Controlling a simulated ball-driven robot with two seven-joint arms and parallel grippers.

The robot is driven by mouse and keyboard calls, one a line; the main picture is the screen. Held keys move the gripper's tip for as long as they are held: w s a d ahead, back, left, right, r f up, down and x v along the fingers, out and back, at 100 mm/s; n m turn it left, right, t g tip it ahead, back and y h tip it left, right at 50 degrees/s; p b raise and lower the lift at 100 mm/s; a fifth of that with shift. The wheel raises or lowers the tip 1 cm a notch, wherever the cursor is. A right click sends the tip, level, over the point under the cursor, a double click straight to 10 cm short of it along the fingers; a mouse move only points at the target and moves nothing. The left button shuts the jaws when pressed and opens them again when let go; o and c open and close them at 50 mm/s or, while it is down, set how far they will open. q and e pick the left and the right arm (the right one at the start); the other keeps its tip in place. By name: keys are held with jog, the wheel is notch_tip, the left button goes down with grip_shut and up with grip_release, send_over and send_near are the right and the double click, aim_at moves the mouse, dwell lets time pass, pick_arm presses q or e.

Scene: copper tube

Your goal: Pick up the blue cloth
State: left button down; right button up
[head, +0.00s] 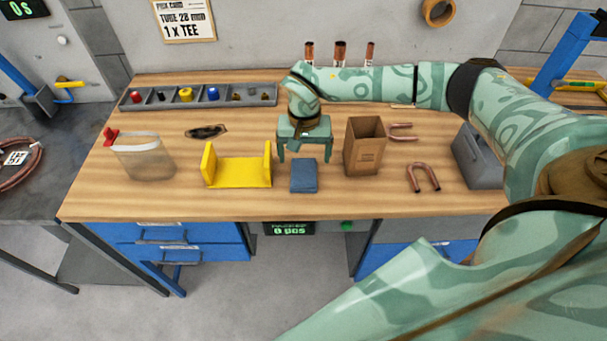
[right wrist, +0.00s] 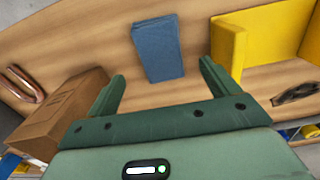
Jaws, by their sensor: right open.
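The blue cloth (head: 303,176) lies folded flat on the wooden workbench (head: 230,204), near its front edge, between a yellow bracket and a brown box. It also shows in the right wrist view (right wrist: 158,50), beyond the fingertips. My right gripper (head: 304,160) points down just behind the cloth in the head view. Its two fingers are apart with nothing between them, and in the right wrist view the gripper (right wrist: 162,72) is open, with the cloth ahead of the gap. My left gripper is not in view.
The yellow U-shaped bracket (head: 238,173) stands left of the cloth, and the open cardboard box (head: 364,146) stands close to the right. A clear bag (head: 143,158), a parts tray (head: 205,96), copper bends (head: 423,177) and a grey case (head: 478,158) are farther off.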

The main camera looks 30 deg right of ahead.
aim_at(304, 172)
notch_tip(304, 172, down, 6)
jog(key=shift+a+r+b, duration=0.1)
jog(key=shift+r+b, duration=0.15)
jog(key=shift+b, duration=0.1)
jog(key=shift+s, duration=0.1)
jog(key=c, duration=1.1)
jog(key=shift+o, duration=0.2)
notch_tip(304, 172, up, 10)
jog(key=p, duration=0.1)
